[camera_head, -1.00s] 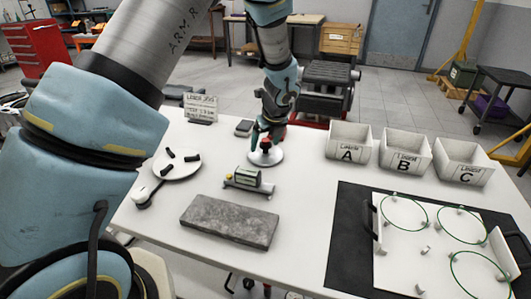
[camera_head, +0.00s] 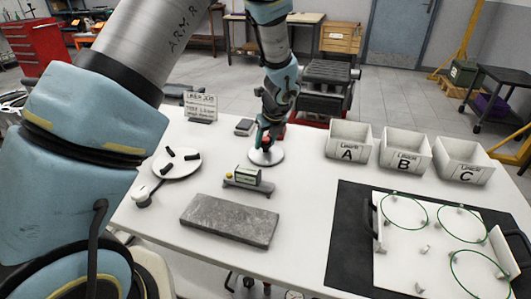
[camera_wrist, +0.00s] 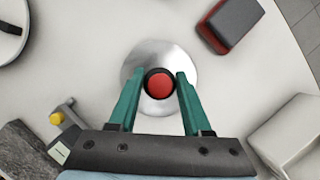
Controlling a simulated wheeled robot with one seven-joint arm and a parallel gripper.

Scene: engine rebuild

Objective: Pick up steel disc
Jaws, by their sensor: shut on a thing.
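The steel disc (camera_head: 267,157) is a shiny round plate on the white table, in front of the card stand. In the wrist view the disc (camera_wrist: 142,62) has a round knob with a red top (camera_wrist: 158,86) at its centre. My gripper (camera_wrist: 158,90) has its two green fingers on either side of this knob, shut on it. In the head view my gripper (camera_head: 266,147) comes down over the disc from above and hides the knob. I cannot tell whether the disc is touching the table.
A white plate with black pieces (camera_head: 190,170) is left. Bins A (camera_head: 348,142), B (camera_head: 404,152) and C (camera_head: 463,162) stand right, behind a white tray with green rings (camera_head: 400,270).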

